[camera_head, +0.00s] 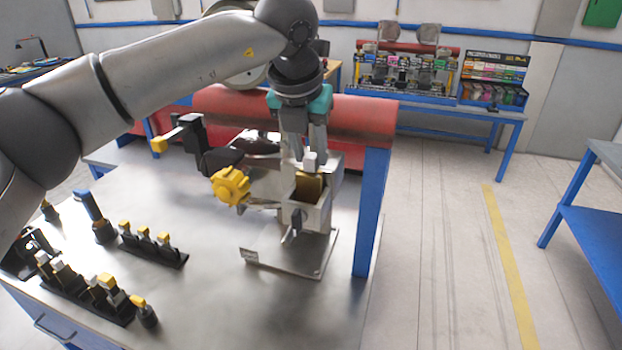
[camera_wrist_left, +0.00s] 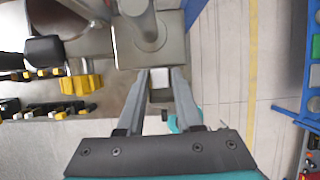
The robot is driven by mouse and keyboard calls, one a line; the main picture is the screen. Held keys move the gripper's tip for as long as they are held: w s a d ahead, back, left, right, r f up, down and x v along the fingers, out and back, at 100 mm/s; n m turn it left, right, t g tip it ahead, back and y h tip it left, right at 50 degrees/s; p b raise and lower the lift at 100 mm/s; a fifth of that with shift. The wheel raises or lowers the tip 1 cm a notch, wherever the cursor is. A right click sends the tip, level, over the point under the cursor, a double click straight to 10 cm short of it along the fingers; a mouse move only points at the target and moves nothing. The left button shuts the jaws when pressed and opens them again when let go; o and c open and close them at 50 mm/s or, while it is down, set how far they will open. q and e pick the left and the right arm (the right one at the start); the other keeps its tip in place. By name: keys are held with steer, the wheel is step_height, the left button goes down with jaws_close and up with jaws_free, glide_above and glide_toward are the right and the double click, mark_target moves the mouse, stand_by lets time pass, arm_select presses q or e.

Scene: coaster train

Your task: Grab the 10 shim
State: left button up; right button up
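My left gripper (camera_head: 306,150) points down over the machine fixture (camera_head: 312,215) on the metal table. A small white-topped block (camera_head: 309,160) is at its fingertips, above the fixture's box with a gold-brown inside. In the left wrist view, the fingers (camera_wrist_left: 162,85) stand on both sides of a pale block (camera_wrist_left: 160,79); I cannot tell whether they press on it. No number is readable, so I cannot tell which shim is the 10. My right gripper is not in view.
A yellow knob (camera_head: 230,185) sticks out left of the gripper. Black racks of yellow- and white-topped pieces (camera_head: 153,245) stand on the left of the table. A blue post (camera_head: 372,213) rises close on the right. The table's front middle is clear.

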arm_select(q)
jaws_close()
stand_by(0.9)
